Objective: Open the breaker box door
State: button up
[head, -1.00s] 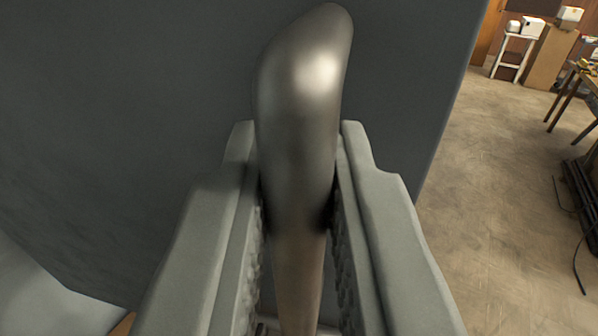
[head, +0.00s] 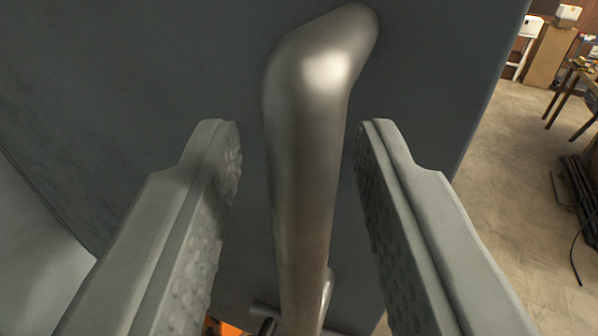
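The breaker box door (head: 130,80) is a dark grey panel that fills most of the head view. Its right edge runs slanting down the right side, with the room's floor beyond it. A bent metal handle (head: 308,170) stands out from the door in the middle of the view. My gripper (head: 299,150) is open, with one finger on each side of the handle. A gap shows between each finger and the handle, so neither visibly touches it. A lighter grey surface (head: 35,245) shows at the lower left, beside the door.
Open concrete floor (head: 505,150) lies to the right. A cardboard box (head: 547,55), a white stand (head: 524,48) and a wooden table (head: 575,95) are at the far right. Dark bars and a cable (head: 580,190) lie on the floor at the right edge. Something orange (head: 228,328) shows at the bottom.

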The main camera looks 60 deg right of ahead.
jog(key=v, duration=1.7)
jog(key=shift+a, duration=0.15)
jog(key=shift+s, duration=0.15)
